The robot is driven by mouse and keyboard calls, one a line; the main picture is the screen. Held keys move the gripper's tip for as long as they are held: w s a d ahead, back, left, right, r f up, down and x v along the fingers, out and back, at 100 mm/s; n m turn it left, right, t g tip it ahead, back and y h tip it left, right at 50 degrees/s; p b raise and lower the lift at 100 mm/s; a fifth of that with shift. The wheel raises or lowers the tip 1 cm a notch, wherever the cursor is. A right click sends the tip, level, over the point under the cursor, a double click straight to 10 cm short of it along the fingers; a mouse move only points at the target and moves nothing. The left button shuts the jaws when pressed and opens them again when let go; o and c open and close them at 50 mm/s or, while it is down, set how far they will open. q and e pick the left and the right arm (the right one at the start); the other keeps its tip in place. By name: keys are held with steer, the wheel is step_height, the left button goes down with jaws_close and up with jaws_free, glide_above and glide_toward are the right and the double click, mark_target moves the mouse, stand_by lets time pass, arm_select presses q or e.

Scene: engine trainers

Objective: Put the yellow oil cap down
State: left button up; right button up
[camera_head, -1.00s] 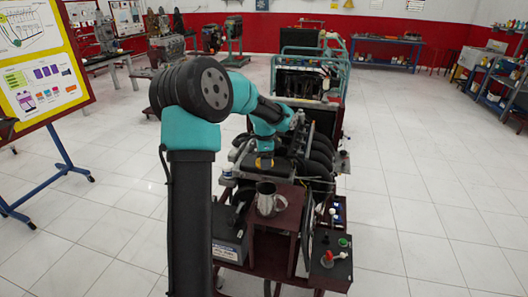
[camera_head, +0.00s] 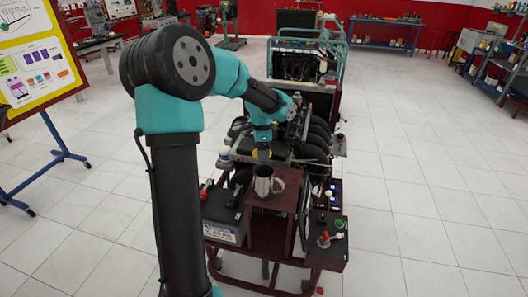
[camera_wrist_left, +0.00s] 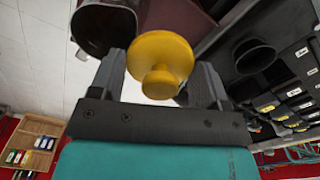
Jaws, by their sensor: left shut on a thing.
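The yellow oil cap (camera_wrist_left: 160,62) sits between the fingers of my left gripper (camera_wrist_left: 163,78) in the left wrist view, its round knob toward the camera. In the head view the left gripper (camera_head: 263,149) points down, with a small bit of the yellow cap (camera_head: 264,155) showing at its tip. The gripper is shut on the cap and holds it just above or behind a metal jug (camera_head: 263,181); the exact gap cannot be told. My right gripper is not in view.
The jug stands on a dark red stand (camera_head: 286,190) on the engine trainer cart. A black battery (camera_head: 222,213) is left of it, and a panel with red and green knobs (camera_head: 327,245) is right. In the wrist view the jug (camera_wrist_left: 103,28) is close to the left finger.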

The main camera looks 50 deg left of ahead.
arm_select(q)
glide_above(282, 175)
step_height(282, 175, down, 3)
steer(key=shift+r, duration=0.1)
steer(key=shift+f, duration=3.15)
steer(key=shift+f, duration=1.85)
steer(key=shift+f, duration=0.1)
steer(key=o, duration=0.6)
